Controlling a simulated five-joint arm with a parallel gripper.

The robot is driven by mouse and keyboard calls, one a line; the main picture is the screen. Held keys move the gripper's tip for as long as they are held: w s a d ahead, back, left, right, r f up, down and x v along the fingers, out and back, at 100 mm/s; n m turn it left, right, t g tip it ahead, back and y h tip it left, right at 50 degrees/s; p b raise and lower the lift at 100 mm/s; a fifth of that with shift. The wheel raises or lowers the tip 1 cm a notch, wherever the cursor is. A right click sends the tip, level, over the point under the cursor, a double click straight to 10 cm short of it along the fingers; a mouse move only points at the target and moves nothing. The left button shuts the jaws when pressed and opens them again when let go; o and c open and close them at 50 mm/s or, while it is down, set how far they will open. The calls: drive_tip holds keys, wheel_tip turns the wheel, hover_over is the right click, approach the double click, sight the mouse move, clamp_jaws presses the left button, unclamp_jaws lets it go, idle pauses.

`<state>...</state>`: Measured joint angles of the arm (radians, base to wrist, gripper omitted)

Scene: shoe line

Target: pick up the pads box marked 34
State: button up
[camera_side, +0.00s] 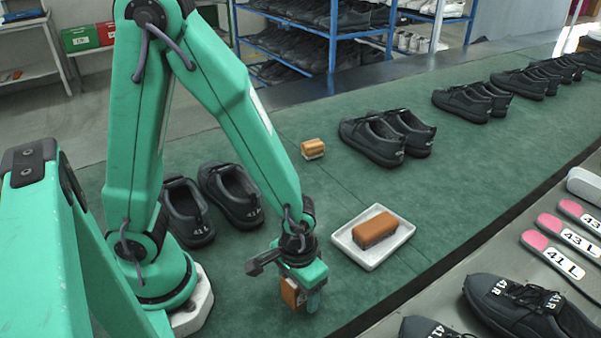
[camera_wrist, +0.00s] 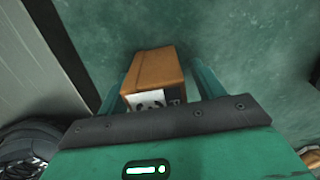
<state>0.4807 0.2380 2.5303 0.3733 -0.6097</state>
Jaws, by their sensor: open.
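A brown box (camera_wrist: 155,68) with a white label stands on the green surface between the fingers of my gripper (camera_wrist: 160,82) in the wrist view. The label's lower part is hidden by the gripper body, and I cannot read a 34 on it. In the side view the same box (camera_side: 289,292) shows low at my gripper (camera_side: 302,296). My gripper is open, with fingers on both sides of the box; I cannot tell whether either touches it.
A white tray (camera_side: 343,240) holding a brown block (camera_side: 374,230) lies right of my gripper. A smaller brown-topped block (camera_side: 313,148) lies farther back. Dark shoes (camera_side: 232,195) stand left, and more shoes (camera_side: 372,140) line the green surface behind. Insoles (camera_side: 555,262) lie at right.

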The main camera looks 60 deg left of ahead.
drive_tip(key=c, duration=1.1)
drive_tip(key=shift+r, duration=0.2)
drive_tip(key=shift+r, duration=1.4)
drive_tip(key=s+d+r, duration=0.2)
drive_tip(key=s, duration=0.1)
drive_tip(key=s+d+r, duration=0.2)
drive_tip(key=s+r, duration=0.1)
drive_tip(key=s+d+r, duration=0.2)
drive_tip(key=s, duration=0.2)
drive_tip(key=shift+r, duration=0.4)
